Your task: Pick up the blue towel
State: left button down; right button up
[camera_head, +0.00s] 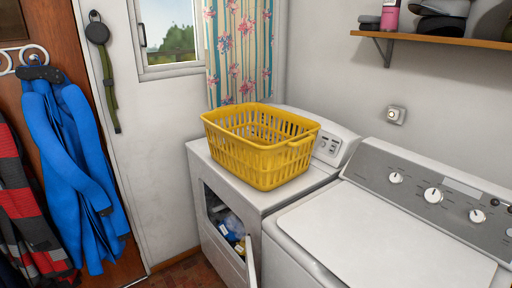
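A bright blue cloth (62,160) hangs from a hook on the brown door at the left. It falls in long loose folds, and I cannot tell whether it is a towel or a garment. Inside the open front of the left white machine (218,176) there are whitish and bluish items (233,224), too small to make out; I cannot tell if a towel is among them. Neither of my grippers is in view.
A yellow laundry basket (262,155) stands on the left machine, and no contents show. That machine's small door (251,262) hangs open. A second white machine (385,240) is at the right. A wooden shelf (435,40) holds several items. A red-and-dark striped cloth (30,205) hangs at far left.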

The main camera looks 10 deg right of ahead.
aim_at(226, 226)
jog(key=j+z, duration=0.3)
jog(key=i+j+z, duration=0.15)
jog(key=j+z, duration=0.25)
jog(key=i+j+z, duration=0.1)
jog(key=j+z, duration=1.45)
jog(key=j, duration=0.4)
jog(key=j+z, duration=0.35)
jog(key=j, duration=0.3)
jog(key=k+j+z, duration=0.15)
jog(key=j+z, duration=0.15)
jog(key=j, duration=0.35)
jog(key=i+j+u, duration=0.2)
jog(key=j+u, duration=0.2)
jog(key=j, duration=0.2)
